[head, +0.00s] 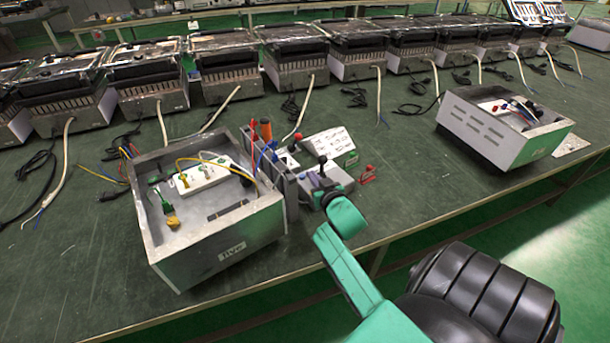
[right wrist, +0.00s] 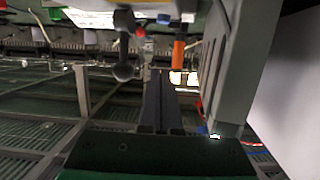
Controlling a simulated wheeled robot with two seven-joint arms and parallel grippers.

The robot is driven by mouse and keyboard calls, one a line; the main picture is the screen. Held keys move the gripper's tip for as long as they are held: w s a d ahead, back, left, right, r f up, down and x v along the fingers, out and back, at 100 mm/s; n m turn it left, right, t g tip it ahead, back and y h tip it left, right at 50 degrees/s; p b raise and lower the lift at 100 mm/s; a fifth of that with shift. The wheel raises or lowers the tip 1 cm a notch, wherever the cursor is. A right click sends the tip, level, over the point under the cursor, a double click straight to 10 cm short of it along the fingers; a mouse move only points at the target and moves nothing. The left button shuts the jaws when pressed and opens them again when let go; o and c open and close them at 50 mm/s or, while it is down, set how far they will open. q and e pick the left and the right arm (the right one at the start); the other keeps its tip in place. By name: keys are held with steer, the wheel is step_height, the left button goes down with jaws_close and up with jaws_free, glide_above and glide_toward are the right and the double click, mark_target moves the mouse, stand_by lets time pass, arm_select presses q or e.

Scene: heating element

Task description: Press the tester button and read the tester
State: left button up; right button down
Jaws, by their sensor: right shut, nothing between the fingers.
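The grey tester box (head: 342,181) stands on the green bench right of the open metal box, with a black ball-topped lever (head: 322,161) upright on it. The ball-topped lever (right wrist: 123,70) also shows in the right wrist view, left of my fingers. I cannot make out the tester button or any reading. My right gripper (head: 325,186) comes in from the lower right and is at the tester's near side. In the right wrist view its two dark fingers (right wrist: 162,103) are together and empty; contact with the tester is unclear. My left gripper is not in view.
An open metal box (head: 215,250) holds a white power strip (head: 203,176) and cables. An orange-handled tool (head: 265,130) stands in a grey holder (head: 285,188). Another open metal box (head: 490,140) stands at right. Heater units line the back; loose cables lie before them.

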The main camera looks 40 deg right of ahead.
steer(key=b, duration=0.1)
glide_above(305, 183)
step_height(305, 183, down, 3)
steer(key=shift+w+d+r, duration=0.1)
steer(key=shift+w+r, duration=0.05)
steer(key=shift+r, duration=0.05)
step_height(305, 183, down, 3)
steer(key=shift+r+b, duration=0.1)
steer(key=shift+b, duration=0.35)
steer(key=shift+f, duration=0.2)
